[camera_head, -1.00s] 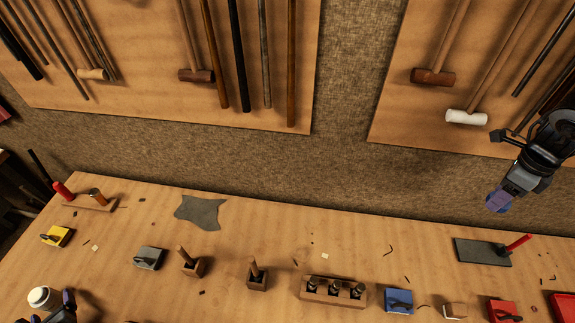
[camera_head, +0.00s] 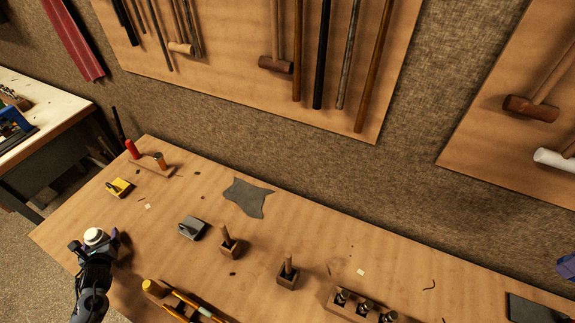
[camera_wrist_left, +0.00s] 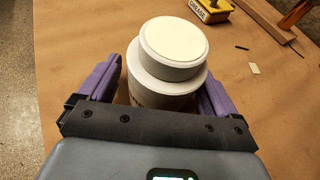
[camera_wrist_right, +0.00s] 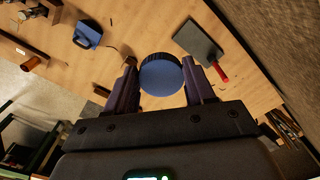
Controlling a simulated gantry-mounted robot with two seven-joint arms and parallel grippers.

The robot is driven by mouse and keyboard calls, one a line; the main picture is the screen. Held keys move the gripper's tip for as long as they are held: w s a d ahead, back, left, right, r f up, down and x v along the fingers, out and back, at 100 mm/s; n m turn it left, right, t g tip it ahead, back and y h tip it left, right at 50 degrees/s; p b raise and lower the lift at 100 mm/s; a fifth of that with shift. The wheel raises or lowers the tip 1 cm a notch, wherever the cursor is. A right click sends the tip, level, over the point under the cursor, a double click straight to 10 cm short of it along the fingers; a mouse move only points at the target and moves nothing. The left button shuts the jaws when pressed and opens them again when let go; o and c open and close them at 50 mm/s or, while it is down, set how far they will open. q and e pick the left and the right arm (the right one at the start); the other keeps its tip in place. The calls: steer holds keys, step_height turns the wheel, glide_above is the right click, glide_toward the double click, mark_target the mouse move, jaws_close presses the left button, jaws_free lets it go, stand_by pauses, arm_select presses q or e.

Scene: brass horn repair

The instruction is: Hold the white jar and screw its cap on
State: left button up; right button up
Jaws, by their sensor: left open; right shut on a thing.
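The white jar (camera_head: 95,236) stands at the left end of the bench. In the left wrist view, the jar (camera_wrist_left: 160,88) has a narrower pale top above a wider body. My left gripper (camera_head: 96,245) is open, with its purple fingers (camera_wrist_left: 158,84) on either side of the jar; whether they touch it I cannot tell. My right gripper (camera_wrist_right: 161,80) is shut on a round blue cap (camera_wrist_right: 161,78) with a ribbed edge, held above the bench. In the head view only a bit of the right gripper shows at the right edge.
A grey cloth (camera_head: 246,197) lies further back. The bench's left edge is close to the jar.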

mark_target(93, 239)
arm_select(q)
steer(key=shift+c, duration=0.3)
steer(key=c, duration=1.1)
steer(key=shift+r, duration=0.15)
steer(key=shift+r, duration=0.4)
arm_select(e)
steer(key=shift+r, duration=0.15)
arm_select(q)
step_height(93, 239, up, 4)
steer(key=shift+d+f+p, duration=0.15)
steer(key=shift+p, duration=0.5)
arm_select(e)
steer(key=shift+r, duration=0.45)
arm_select(q)
steer(key=w+d+r, duration=0.1)
steer(key=d+r, duration=0.1)
steer(key=d, duration=0.1)
steer(key=w+d+r, duration=0.1)
steer(key=d+r, duration=0.1)
steer(key=d, duration=0.2)
steer(key=w+d+r, duration=0.1)
steer(key=d+r, duration=0.1)
steer(key=d, duration=0.1)
steer(key=shift+w+d+r+p, duration=0.15)
steer(key=shift+w+d+p, duration=0.15)
steer(key=shift+w+d, duration=0.1)
arm_select(e)
steer(key=shift+r, duration=0.3)
